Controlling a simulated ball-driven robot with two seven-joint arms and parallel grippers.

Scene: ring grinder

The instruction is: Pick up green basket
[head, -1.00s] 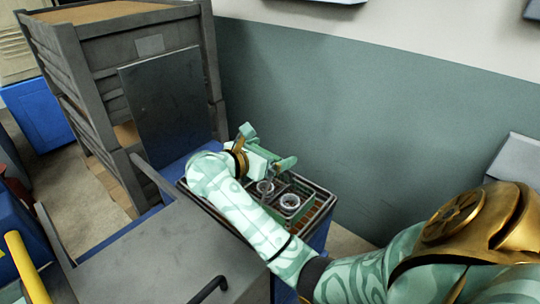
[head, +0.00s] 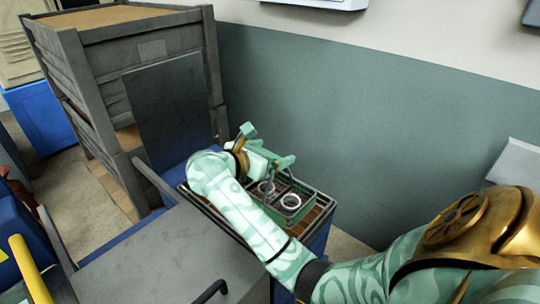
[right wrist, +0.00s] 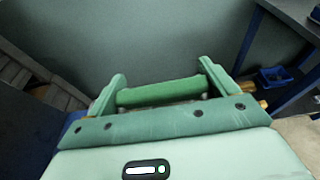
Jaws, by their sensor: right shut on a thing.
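The green basket (head: 291,214) is in the head view, at the far end of the blue stand, within the dark-rimmed tray. Metal rings (head: 290,202) show inside it. My right gripper (head: 269,158) is above the basket, shut on its handle. In the right wrist view the green handle (right wrist: 160,92) runs crosswise between the two fingers of the right gripper (right wrist: 160,88). My right forearm hides part of the basket and tray. Whether the basket's bottom touches the tray cannot be told. My left gripper is not in view.
The dark tray (head: 325,203) surrounds the basket closely. A grey metal-topped table (head: 150,265) is in front, with a black handle (head: 210,291). A tall grey crate stack (head: 120,60) stands at the left. The green-grey wall (head: 370,120) is behind the tray.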

